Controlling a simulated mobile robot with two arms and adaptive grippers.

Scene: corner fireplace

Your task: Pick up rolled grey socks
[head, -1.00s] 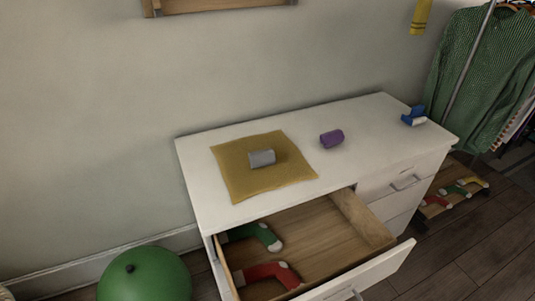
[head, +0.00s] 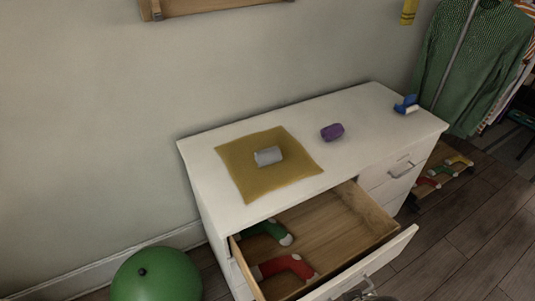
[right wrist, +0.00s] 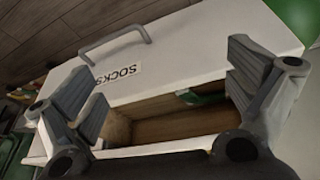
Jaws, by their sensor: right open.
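The rolled grey socks (head: 268,156) lie on a mustard-yellow cloth (head: 245,188) on top of the white dresser (head: 205,190). A rolled purple pair (head: 332,132) lies to the right of the cloth. My right gripper (right wrist: 163,75) is open and empty in the right wrist view, facing the open drawer's front (right wrist: 190,55) with its "SOCKS" label and handle. It is well apart from the grey socks, which the right wrist view does not show. A small dark part at the head view's bottom edge may be this gripper. My left gripper is in neither view.
The open drawer (head: 330,240) juts out in front, holding a green sock (head: 262,229) and a red sock (head: 285,268). A blue-and-white object (head: 406,105) is at the dresser's right end. A green ball (head: 157,275) sits on the floor at left.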

